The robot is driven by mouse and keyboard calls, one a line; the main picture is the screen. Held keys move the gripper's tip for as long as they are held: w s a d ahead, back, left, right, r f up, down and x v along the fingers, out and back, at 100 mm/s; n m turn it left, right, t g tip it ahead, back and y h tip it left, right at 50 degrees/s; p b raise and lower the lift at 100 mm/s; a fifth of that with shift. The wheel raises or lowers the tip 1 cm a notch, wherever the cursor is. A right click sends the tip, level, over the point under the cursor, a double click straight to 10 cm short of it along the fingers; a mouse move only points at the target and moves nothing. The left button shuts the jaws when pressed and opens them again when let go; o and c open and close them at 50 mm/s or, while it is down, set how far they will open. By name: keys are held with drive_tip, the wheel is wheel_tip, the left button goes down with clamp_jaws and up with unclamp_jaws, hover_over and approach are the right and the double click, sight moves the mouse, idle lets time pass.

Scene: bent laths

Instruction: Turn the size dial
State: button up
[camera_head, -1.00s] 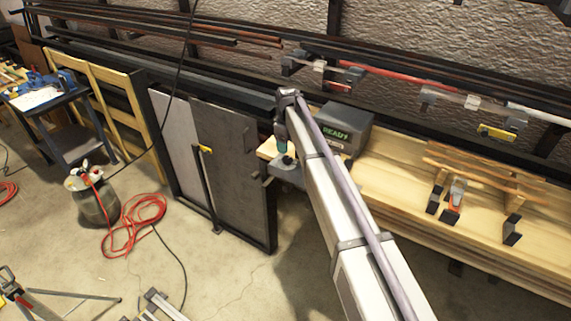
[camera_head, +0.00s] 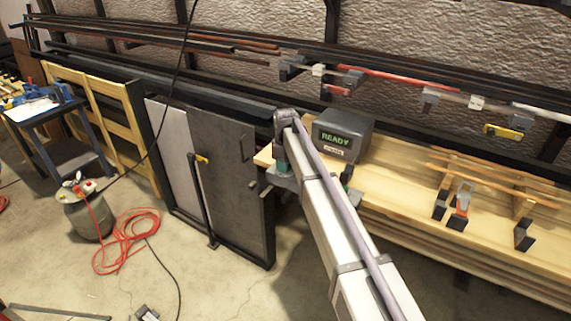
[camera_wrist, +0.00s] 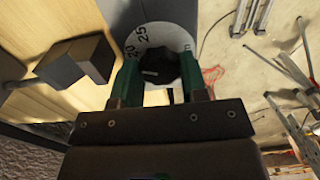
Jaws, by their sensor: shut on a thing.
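The size dial (camera_wrist: 165,33) shows in the wrist view as a white disc with black numbers, 20 and 25 among them. A dark knob (camera_wrist: 160,70) stands at its middle. My gripper (camera_wrist: 160,62) has its green fingers on both sides of the knob and is shut on it. In the head view my gripper (camera_head: 282,163) is at the end of my arm, just left of a dark box (camera_head: 352,128) with a lit "READY" display (camera_head: 335,138). The dial itself is hidden there.
A long wooden bench (camera_head: 395,195) runs to the right, with clamps (camera_head: 460,203) and bent laths (camera_head: 495,175) on it. Grey panels (camera_head: 225,185) stand to the left. A red hose (camera_head: 128,245) lies on the floor. Racked bars hang along the wall.

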drive_tip(key=shift+c, duration=0.8)
drive_tip(key=shift+m, duration=0.3)
drive_tip(key=m, duration=0.3)
drive_tip(key=shift+m, duration=2.7)
drive_tip(key=o, duration=0.9)
